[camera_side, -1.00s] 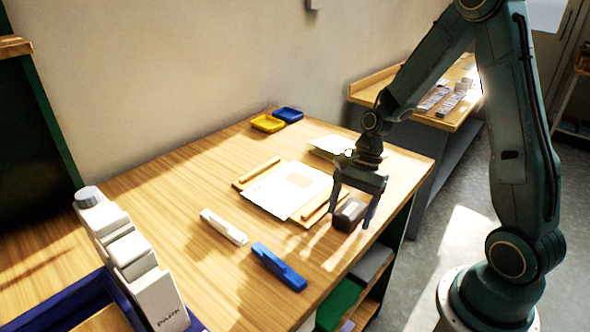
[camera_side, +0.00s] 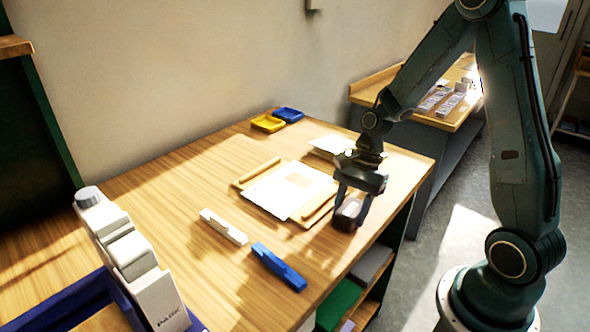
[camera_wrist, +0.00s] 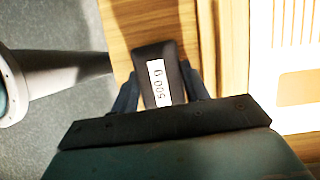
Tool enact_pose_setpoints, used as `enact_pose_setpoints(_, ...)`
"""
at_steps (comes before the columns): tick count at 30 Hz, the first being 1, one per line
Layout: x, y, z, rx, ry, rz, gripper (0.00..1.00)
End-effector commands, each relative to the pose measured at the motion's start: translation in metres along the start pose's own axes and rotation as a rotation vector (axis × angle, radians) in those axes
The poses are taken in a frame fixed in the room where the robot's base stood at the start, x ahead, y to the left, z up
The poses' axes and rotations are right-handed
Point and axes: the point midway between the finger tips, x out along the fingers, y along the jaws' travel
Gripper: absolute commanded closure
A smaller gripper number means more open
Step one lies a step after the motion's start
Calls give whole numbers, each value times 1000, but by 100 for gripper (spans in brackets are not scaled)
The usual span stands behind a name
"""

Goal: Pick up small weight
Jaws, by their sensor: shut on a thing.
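The small weight (camera_side: 346,217) is a dark block near the right edge of the wooden table (camera_side: 190,185). In the wrist view the weight (camera_wrist: 158,62) shows a white label reading "500 g". My gripper (camera_side: 352,210) points down over it, with a finger on each side. In the wrist view my gripper (camera_wrist: 160,88) is shut on the weight. The weight appears to be at table height; I cannot tell whether it touches the surface.
A board with paper (camera_side: 290,190) lies just left of the weight. Yellow (camera_side: 267,124) and blue (camera_side: 288,114) trays sit at the back. A white device (camera_side: 132,257) stands front left.

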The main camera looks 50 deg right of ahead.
Motion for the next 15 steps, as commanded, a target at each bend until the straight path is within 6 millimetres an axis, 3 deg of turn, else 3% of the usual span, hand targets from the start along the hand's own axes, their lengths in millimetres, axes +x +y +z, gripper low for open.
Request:
enact_pose_setpoints(8,-10,-1,4,-1,0,-4,94)
enact_pose_setpoints(15,-35,-1,14,-2,2,-6,94)
